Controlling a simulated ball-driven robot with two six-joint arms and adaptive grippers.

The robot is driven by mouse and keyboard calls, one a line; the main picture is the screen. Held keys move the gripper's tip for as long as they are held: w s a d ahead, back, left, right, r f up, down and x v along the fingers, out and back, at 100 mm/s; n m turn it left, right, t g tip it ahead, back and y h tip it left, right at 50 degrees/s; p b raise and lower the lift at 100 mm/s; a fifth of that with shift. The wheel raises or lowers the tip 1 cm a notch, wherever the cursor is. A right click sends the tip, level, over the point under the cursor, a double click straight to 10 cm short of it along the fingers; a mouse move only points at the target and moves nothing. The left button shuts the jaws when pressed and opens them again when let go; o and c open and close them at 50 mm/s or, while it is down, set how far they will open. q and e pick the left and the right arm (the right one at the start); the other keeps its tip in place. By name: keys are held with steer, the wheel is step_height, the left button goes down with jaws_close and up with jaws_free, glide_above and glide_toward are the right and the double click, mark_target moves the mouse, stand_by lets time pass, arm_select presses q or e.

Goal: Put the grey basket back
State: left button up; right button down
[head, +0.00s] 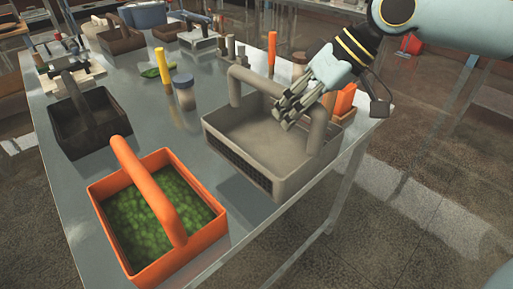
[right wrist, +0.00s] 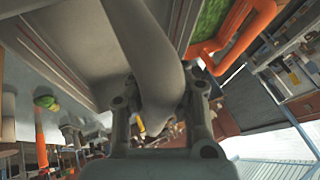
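The grey basket (head: 255,135) is empty, with an arched handle, and is at the table's right edge in the head view. A shadow beneath its near side suggests it is raised off the tabletop. My right gripper (head: 290,105) is over the handle's top bar and hides part of it. In the right wrist view the handle (right wrist: 150,55) runs between the two fingers of my right gripper (right wrist: 160,110), which appear closed on it. My left gripper is not in view.
An orange basket (head: 172,262) full of green produce stands at the near end of the metal table (head: 190,135). A dark basket (head: 75,140) is on the left. A yellow cylinder (head: 163,66) and a jar (head: 184,95) stand behind. An orange block (head: 345,100) is close on the right.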

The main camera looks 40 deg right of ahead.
steer(key=w+f, duration=0.1)
steer(key=w, duration=0.1)
steer(key=w+a+f, duration=0.1)
steer(key=w, duration=0.1)
steer(key=w+a+f, duration=0.1)
steer(key=w+f, duration=0.1)
steer(key=shift+w, duration=0.35)
steer(key=shift+d+f+p, duration=0.1)
steer(key=shift+f+p, duration=0.2)
steer(key=shift+f, duration=1.75)
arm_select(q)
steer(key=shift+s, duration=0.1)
arm_select(e)
steer(key=c, duration=1.4)
jaws_free()
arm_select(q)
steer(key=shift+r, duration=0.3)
arm_select(e)
steer(key=shift+v, duration=6)
